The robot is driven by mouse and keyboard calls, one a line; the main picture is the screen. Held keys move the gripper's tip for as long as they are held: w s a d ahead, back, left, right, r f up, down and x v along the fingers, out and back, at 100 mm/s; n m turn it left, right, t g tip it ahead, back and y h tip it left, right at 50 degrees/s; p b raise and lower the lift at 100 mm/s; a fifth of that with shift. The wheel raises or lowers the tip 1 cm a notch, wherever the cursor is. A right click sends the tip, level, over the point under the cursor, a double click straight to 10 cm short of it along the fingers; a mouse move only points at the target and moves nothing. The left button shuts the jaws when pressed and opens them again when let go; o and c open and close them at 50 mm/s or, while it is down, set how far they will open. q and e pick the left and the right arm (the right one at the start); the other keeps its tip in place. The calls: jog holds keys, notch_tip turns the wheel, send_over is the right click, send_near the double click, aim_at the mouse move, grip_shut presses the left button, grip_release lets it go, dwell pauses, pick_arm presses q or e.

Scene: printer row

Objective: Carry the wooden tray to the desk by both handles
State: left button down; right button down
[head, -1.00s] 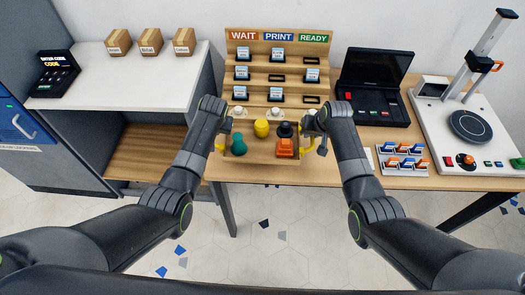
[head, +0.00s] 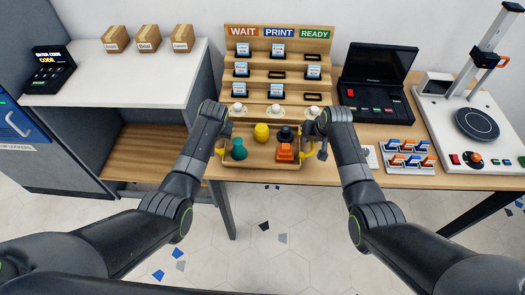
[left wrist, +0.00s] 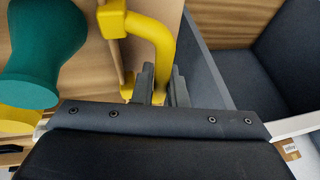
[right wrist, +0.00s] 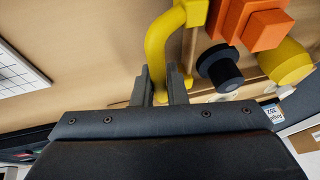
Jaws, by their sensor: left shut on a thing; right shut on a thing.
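The wooden tray (head: 262,167) is in the middle of the head view, at the front part of the desk (head: 350,178). It carries a teal piece (head: 238,150), a yellow piece (head: 262,131), an orange piece (head: 286,152) and a black piece (head: 285,133). My left gripper (left wrist: 160,88) is shut on the tray's yellow left handle (left wrist: 158,38). My right gripper (right wrist: 162,88) is shut on the yellow right handle (right wrist: 160,45). The tray looks about level. Whether its underside touches the desk I cannot tell.
Behind the tray stands a stepped rack (head: 240,59) marked WAIT, PRINT and READY, with white knobs along its front. A black laptop-like case (head: 378,95), a holder of blue and orange clips (head: 409,160) and a press (head: 445,125) are to the right. A white counter (head: 120,75) stands at left.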

pick_arm(q)
jog(key=shift+f, duration=0.35)
pick_arm(e)
jog(key=shift+f, duration=0.35)
pick_arm(q)
jog(key=c, duration=1.5)
grip_release()
pick_arm(e)
jog(key=c, duration=1.5)
grip_release()
pick_arm(q)
jog(key=shift+o, duration=0.2)
pick_arm(e)
jog(key=shift+o, duration=0.2)
pick_arm(q)
jog(key=shift+r, duration=0.15)
jog(key=v, duration=1.1)
jog(key=shift+s+r, duration=0.3)
pick_arm(e)
jog(key=v, duration=1.2)
jog(key=shift+d, duration=0.1)
